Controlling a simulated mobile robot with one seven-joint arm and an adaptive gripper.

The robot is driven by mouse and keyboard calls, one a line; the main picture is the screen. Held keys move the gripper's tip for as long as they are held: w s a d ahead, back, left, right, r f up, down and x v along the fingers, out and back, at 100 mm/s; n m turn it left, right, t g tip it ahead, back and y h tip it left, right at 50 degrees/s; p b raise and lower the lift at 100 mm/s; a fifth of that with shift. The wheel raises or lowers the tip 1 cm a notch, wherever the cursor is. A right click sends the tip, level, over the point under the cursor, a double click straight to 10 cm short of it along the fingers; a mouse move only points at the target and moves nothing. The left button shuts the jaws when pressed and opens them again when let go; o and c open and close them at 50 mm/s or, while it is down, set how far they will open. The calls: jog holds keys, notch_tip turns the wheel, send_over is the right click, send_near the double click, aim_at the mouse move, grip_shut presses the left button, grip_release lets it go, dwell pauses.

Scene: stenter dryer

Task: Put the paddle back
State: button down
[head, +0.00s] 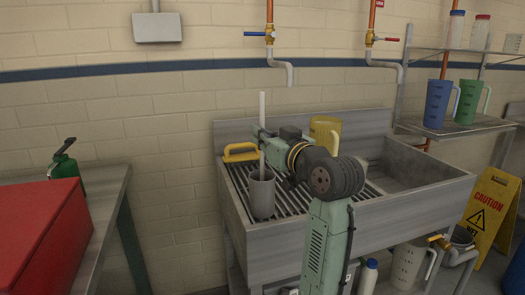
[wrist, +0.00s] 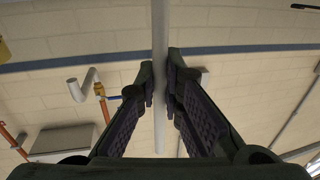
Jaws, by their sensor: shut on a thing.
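The paddle shows as a pale upright rod (head: 262,105) in the head view and as a grey shaft (wrist: 160,30) in the wrist view. My gripper (head: 261,137) is shut on its shaft; in the wrist view the fingertips (wrist: 161,80) press it from both sides. A grey cup-like holder (head: 262,197) stands on the ribbed drainboard directly below. The rod runs down to the holder's mouth; its lower end is hidden, and I cannot tell how deep it sits inside.
The steel sink (head: 420,188) lies right of the ribbed drainboard. A yellow-handled item (head: 240,152) and a yellow jug (head: 325,130) stand behind my arm. A red box (head: 40,235) sits on the left bench. Blue (head: 438,103) and green (head: 470,103) jugs stand on the right shelf.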

aim_at(263, 153)
jog(key=shift+f, duration=1.9)
jog(key=shift+f, duration=0.2)
jog(key=c, duration=1.7)
grip_release()
jog(key=shift+r, duration=0.25)
jog(key=b+v, duration=0.2)
jog(key=v, duration=1)
